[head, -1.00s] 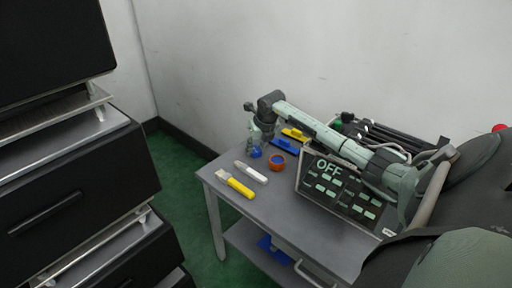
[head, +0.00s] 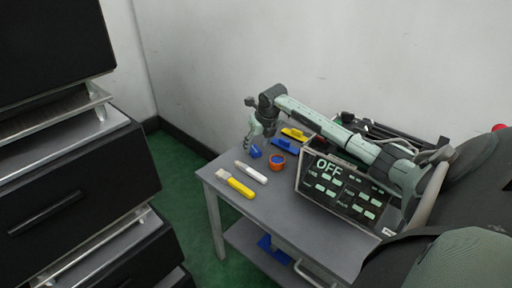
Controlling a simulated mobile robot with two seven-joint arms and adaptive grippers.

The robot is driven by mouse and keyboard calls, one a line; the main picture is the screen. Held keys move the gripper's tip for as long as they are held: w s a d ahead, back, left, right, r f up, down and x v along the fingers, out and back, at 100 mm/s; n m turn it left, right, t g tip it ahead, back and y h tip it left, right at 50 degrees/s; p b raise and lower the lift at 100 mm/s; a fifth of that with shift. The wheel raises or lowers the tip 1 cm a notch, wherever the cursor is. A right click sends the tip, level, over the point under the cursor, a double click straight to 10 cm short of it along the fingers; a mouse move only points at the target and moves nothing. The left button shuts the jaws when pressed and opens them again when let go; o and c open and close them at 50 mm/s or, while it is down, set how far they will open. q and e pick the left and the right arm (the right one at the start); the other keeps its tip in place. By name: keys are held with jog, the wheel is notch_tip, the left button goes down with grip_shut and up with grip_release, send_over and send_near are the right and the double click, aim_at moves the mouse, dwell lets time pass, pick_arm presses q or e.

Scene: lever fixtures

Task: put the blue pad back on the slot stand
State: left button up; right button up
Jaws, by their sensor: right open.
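A flat blue piece with a raised grip, which looks like the blue pad (head: 286,143), lies on the grey table beside a similar yellow piece (head: 295,134). A smaller blue object (head: 256,152) sits to its left, just below my right gripper (head: 254,142). I cannot tell for sure which blue piece is the pad. My right gripper is open, points down and seems empty at the table's far left part. I cannot clearly make out the slot stand. My left gripper is out of view.
A dark panel reading OFF (head: 343,188) stands at right, under my right arm. Black drawers (head: 70,190) stand at left.

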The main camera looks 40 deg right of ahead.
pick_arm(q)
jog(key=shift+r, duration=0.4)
pick_arm(e)
jog(key=v, duration=1)
